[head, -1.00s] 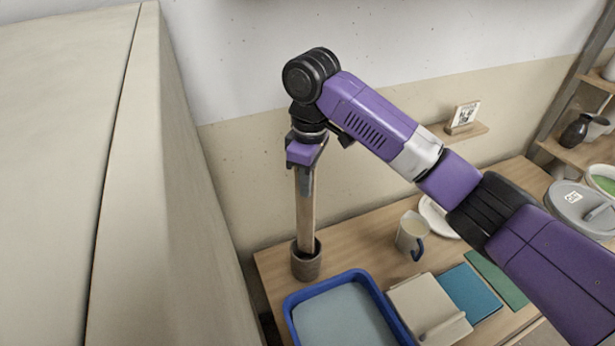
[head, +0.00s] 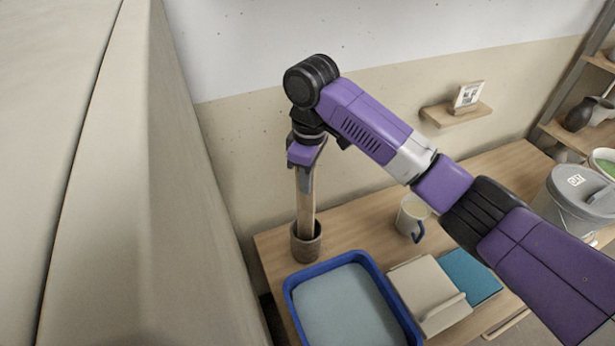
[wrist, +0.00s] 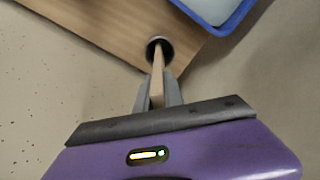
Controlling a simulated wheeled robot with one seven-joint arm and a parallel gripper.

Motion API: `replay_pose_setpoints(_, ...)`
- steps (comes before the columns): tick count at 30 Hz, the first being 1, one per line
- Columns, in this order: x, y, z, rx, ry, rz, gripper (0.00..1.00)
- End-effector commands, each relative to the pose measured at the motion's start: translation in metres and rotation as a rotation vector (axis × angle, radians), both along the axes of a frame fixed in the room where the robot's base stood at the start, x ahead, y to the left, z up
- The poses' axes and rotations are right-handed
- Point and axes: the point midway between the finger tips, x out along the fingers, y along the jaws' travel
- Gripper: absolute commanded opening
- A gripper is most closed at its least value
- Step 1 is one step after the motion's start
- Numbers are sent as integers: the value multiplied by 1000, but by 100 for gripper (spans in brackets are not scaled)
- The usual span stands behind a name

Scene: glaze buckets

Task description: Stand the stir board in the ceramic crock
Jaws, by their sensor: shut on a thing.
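The stir board (head: 305,205) is a long flat wooden strip, upright in the head view. My gripper (head: 304,166) is shut on its upper part. The ceramic crock (head: 306,244) is a small brown-grey pot at the left end of the table. The board's lower end is inside the crock's mouth; whether it touches the bottom is hidden. In the wrist view the board (wrist: 157,75) runs from between my gripper's fingers (wrist: 158,92) to the dark opening of the crock (wrist: 160,48).
A blue tray (head: 290,300) with pale contents stands just in front of the crock. A tall beige cabinet (head: 110,200) is close on the left, and the wall is behind.

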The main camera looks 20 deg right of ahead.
Motion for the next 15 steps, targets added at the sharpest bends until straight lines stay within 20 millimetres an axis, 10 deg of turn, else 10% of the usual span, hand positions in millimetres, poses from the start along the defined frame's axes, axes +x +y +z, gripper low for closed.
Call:
replay_pose_setpoints(4, 0, 0, 0, 0, 0, 0, 0)
replay_pose_setpoints(8, 0, 0, 0, 0, 0, 0, 38)
replay_pose_setpoints(15, 0, 0, 0, 0, 0, 0, 38)
